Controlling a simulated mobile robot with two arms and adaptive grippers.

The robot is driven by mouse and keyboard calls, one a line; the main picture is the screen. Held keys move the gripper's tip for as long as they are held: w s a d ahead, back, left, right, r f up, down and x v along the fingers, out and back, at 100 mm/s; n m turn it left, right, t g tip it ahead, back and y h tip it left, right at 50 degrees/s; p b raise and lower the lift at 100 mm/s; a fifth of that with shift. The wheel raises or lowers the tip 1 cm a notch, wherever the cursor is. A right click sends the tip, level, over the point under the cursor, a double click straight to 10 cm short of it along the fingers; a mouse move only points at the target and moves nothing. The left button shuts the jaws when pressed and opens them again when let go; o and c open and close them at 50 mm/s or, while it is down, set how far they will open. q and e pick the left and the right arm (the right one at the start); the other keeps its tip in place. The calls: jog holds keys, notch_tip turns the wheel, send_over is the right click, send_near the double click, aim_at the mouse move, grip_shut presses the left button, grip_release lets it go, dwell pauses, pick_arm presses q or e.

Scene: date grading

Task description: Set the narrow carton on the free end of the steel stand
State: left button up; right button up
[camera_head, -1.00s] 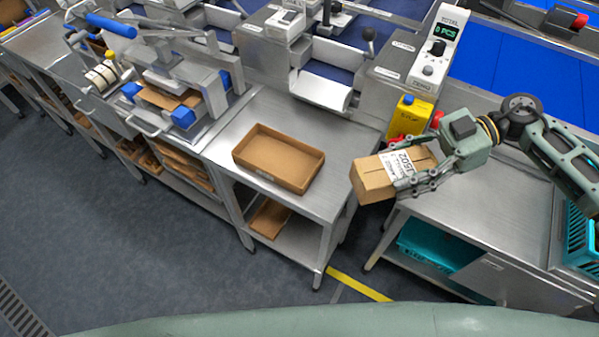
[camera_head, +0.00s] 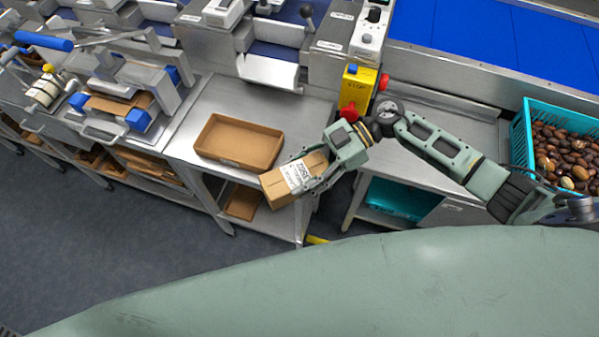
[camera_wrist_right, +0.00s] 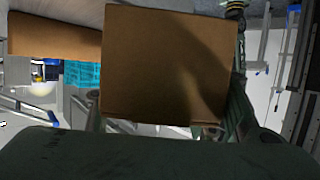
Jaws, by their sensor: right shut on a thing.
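The narrow carton (camera_head: 279,184) is a brown box with a white printed label. My right gripper (camera_head: 312,180) is shut on it and holds it near the front edge of the steel stand (camera_head: 207,103). In the right wrist view the carton (camera_wrist_right: 168,65) fills the middle, between the fingers. The bare steel to the right of the tray shows behind the carton. Whether the carton touches the stand cannot be told. My left gripper is not in view.
A yellow box with a red button (camera_head: 355,90) stands to the right of the stand. A gap separates the stand from the right bench (camera_head: 440,150). A teal crate of dates (camera_head: 519,140) is at the far right. A press machine (camera_head: 130,90) is at the left.

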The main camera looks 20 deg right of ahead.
jog(key=shift+f, duration=0.35)
jog(key=shift+f, duration=0.1)
jog(key=o, duration=1.4)
